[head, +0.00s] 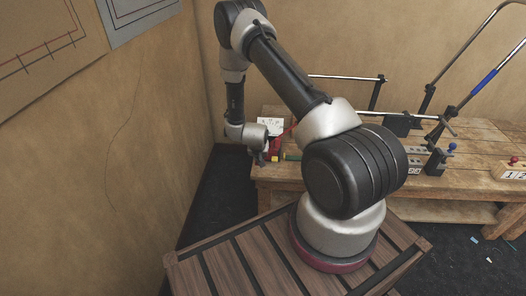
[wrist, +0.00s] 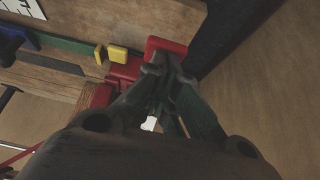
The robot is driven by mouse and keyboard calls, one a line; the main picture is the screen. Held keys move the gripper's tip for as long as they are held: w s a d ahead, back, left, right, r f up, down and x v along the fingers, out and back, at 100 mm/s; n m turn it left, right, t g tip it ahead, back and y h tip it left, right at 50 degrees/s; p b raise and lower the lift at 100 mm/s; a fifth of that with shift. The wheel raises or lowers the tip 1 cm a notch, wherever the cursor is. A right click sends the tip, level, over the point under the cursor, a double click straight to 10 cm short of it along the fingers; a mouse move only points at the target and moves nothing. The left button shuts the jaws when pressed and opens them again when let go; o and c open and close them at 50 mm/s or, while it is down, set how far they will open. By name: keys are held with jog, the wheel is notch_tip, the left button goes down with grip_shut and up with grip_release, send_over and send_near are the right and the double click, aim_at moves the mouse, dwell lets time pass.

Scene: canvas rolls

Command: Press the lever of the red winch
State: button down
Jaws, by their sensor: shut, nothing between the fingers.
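The red winch (head: 276,148) sits at the left end of the wooden workbench, partly hidden by my gripper in the head view. In the wrist view its red body (wrist: 124,72) shows beyond my fingers, with a red block (wrist: 165,46) right at the fingertips. This block may be the lever; I cannot tell for sure. My gripper (head: 262,160) is beside the winch at the bench's left end. In the wrist view my gripper (wrist: 168,68) is shut and empty, its fingertips overlapping the red block. Whether they touch it is unclear.
Yellow pieces (wrist: 117,54) and a green strip (wrist: 68,44) lie beside the winch. A wall (head: 100,150) stands close on the left.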

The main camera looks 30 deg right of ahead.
jog(key=shift+s+a+f, duration=0.15)
jog(key=shift+s+f, duration=0.1)
jog(key=shift+f, duration=0.3)
jog(key=shift+s+a+f, duration=0.15)
jog(key=shift+s+f, duration=0.05)
jog(key=shift+f, duration=0.3)
jog(key=shift+r, duration=0.25)
jog(key=s+v, duration=0.1)
jog(key=v, duration=1.1)
jog(key=shift+s+a, duration=0.2)
jog(key=shift+a, duration=0.25)
jog(key=shift+f, duration=0.15)
